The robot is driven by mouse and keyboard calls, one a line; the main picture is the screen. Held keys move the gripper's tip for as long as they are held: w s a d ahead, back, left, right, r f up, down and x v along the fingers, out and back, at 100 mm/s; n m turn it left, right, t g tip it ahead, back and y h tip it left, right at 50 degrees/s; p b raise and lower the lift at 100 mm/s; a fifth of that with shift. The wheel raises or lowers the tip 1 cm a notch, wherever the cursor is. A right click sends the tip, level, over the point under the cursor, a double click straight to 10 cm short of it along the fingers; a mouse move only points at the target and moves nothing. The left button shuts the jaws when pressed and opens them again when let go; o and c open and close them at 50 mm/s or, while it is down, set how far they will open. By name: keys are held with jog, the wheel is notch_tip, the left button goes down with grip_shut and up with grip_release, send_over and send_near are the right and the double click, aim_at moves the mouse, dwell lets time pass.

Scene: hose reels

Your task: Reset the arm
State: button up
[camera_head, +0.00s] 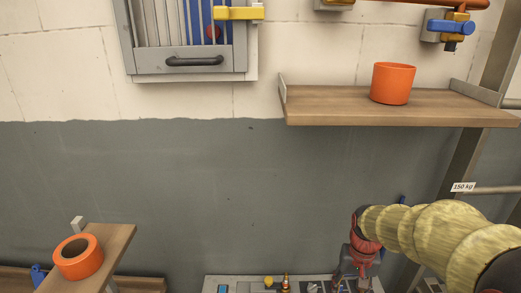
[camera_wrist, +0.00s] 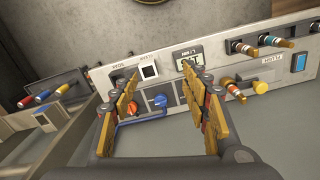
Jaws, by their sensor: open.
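My arm (camera_head: 430,232) reaches in from the lower right in the head view, its links yellowish. My gripper (camera_head: 352,275) points down at the bottom of that view, in front of a control panel (camera_head: 250,284). In the wrist view my gripper (camera_wrist: 163,92) is open, with two orange-brown fingers spread apart. Nothing is between the fingers.
An orange cup (camera_head: 393,83) stands on the upper right wooden shelf (camera_head: 330,108). A grey-framed cabinet (camera_head: 190,66) hangs on the wall. The middle grey wall (camera_head: 200,185) is clear.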

jog(key=s+a+r+n+t+b, duration=0.1)
jog(key=s+a+r+t+b, duration=0.2)
jog(key=s, duration=0.5)
jog(key=s+a+r+n+t+b, duration=0.1)
jog(key=s+a+r+t+b, duration=0.1)
jog(key=s+r, duration=0.4)
jog(key=shift+s+a+n+t+b, duration=0.4)
jog(key=shift+s+b, duration=0.3)
jog(key=shift+s, duration=0.55)
